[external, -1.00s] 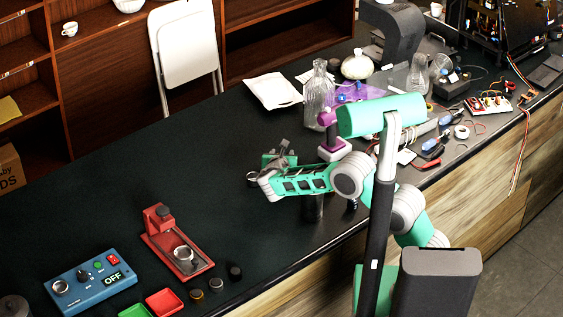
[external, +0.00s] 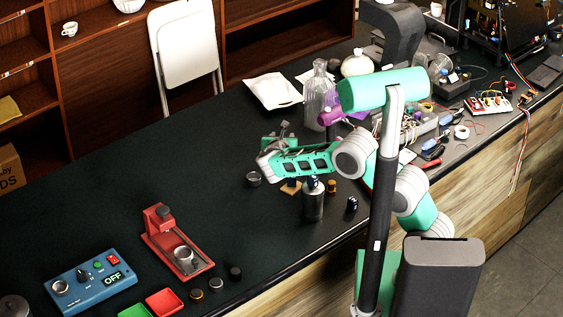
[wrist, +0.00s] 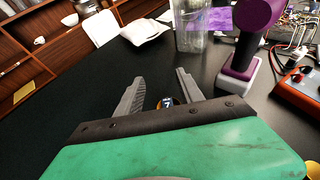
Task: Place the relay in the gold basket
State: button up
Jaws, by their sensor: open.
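My gripper (external: 274,142) is above the dark counter in the external view, pointing away from the camera. In the wrist view my gripper (wrist: 160,84) has its two grey fingers apart, with nothing clamped. A small round thing with a blue face and an orange-brown edge (wrist: 167,102) shows between them, partly hidden by the gripper body. I cannot tell whether it is the relay. A small gold-rimmed round piece (external: 196,296) lies at the counter's front left and may be the gold basket; I cannot be sure.
A dark bottle (external: 313,204), an amber piece (external: 332,187) and a small dark cylinder (external: 352,205) stand near the front edge. A red stand (external: 178,243) and blue control box (external: 92,283) are at left. A glass bottle (external: 318,95) stands behind.

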jog(key=s+d+r+m+g+p, duration=0.1)
jog(key=s+d+r+m+g, duration=0.1)
jog(key=d+r+m, duration=0.6)
jog(key=s+d+r+m+g+p, duration=0.1)
jog(key=s+d+m+g, duration=0.1)
jog(key=d+m, duration=0.65)
jog(key=s+d+r+m+g+p, duration=0.1)
jog(key=d+r+m, duration=0.35)
jog(key=d, duration=0.85)
jog(key=s+d+m+g+p, duration=0.2)
jog(key=s+d+m+g, duration=0.1)
jog(key=s+d+m, duration=1.1)
jog(key=s+m, duration=0.1)
jog(key=s, duration=0.3)
jog(key=shift+s+d+r, duration=0.15)
jog(key=shift+s+d, duration=0.15)
jog(key=shift+d, duration=0.05)
